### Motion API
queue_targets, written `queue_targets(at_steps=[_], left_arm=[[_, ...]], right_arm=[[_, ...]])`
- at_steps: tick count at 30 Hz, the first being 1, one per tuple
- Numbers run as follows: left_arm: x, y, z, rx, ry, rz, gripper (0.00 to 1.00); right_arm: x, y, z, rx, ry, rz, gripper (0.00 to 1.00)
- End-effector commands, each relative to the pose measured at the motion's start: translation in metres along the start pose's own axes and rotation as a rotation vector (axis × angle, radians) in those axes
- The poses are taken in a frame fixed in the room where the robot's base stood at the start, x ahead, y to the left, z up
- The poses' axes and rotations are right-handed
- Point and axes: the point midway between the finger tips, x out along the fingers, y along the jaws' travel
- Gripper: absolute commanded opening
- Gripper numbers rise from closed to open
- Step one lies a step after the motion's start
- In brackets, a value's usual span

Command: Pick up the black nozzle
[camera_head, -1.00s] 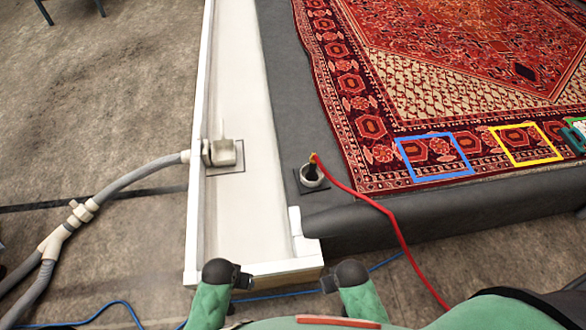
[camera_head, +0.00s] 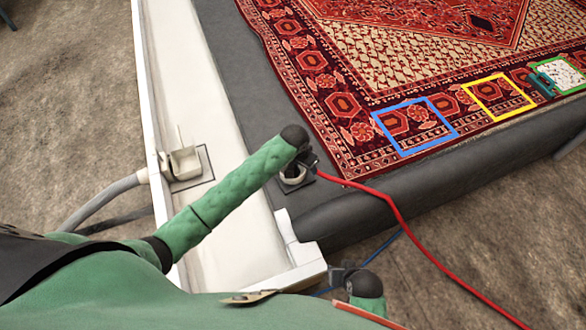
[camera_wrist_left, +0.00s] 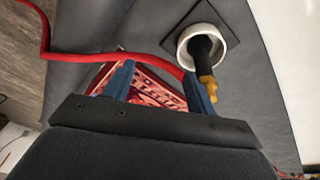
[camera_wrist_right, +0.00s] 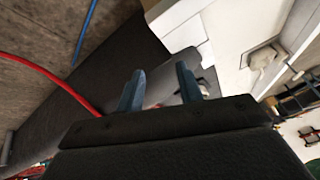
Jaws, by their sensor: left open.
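The black nozzle (camera_wrist_left: 204,49) stands in a round white holder (camera_wrist_left: 184,52) on a dark square plate in the left wrist view. Its brass-coloured end (camera_wrist_left: 207,87) points toward my left gripper, and a red hose (camera_wrist_left: 150,60) runs near it. My left gripper (camera_wrist_left: 159,72) is open and empty, with the nozzle just beyond its right finger. In the head view my left arm and hand cover most of the nozzle; the holder (camera_head: 293,181) shows just below the hand. My right gripper (camera_wrist_right: 160,72) is open and empty, low at the front of the head view.
A grey platform (camera_head: 235,90) carries a red patterned rug (camera_head: 410,60) with blue (camera_head: 428,144) and yellow (camera_head: 507,115) frames. A white trough (camera_head: 170,80) runs along its left side, with a drain fitting (camera_head: 184,163). The red hose (camera_head: 400,220) trails across the platform edge to the floor.

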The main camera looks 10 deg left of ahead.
Motion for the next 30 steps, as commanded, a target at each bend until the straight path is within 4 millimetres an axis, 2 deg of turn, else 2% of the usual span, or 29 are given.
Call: queue_targets(at_steps=[1,6,10,13,18,30], left_arm=[[0.004,-0.012,-0.014,0.005,0.001,-0.014,0.56],[0.002,-0.043,-0.049,0.013,-0.008,-0.046,0.56],[0.0,-0.064,-0.067,0.002,-0.034,-0.067,0.56],[0.002,-0.079,-0.064,-0.042,-0.106,-0.079,0.56],[0.006,-0.084,-0.045,-0.113,-0.219,-0.081,0.56],[0.038,-0.088,-0.036,-0.124,-0.238,-0.082,0.56]], right_arm=[[0.009,-0.001,0.003,0.0,0.012,-0.006,0.36],[0.022,-0.009,0.005,0.0,0.058,-0.025,0.36],[0.03,-0.014,0.005,0.001,0.086,-0.039,0.36],[0.034,-0.017,0.005,0.001,0.103,-0.046,0.36],[0.033,-0.018,0.004,0.001,0.109,-0.048,0.36],[0.034,-0.018,0.005,0.001,0.11,-0.048,0.36]])
